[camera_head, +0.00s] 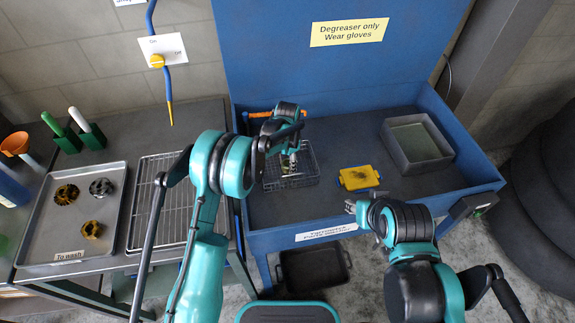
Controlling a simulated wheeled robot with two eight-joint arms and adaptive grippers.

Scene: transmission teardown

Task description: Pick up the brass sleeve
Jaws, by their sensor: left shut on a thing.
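My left gripper (290,160) reaches down into the wire basket (311,172) in the blue wash basin. It is shut on a small yellowish part, which I take to be the brass sleeve (287,162). Most of that part is hidden by the fingers and wrist, so its shape is not clear. My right gripper (350,207) is over the basin's front edge, apart from the basket; its jaw opening is too small to make out.
The basin (345,210) holds a yellow-topped item (358,178) and a grey tub (417,143).

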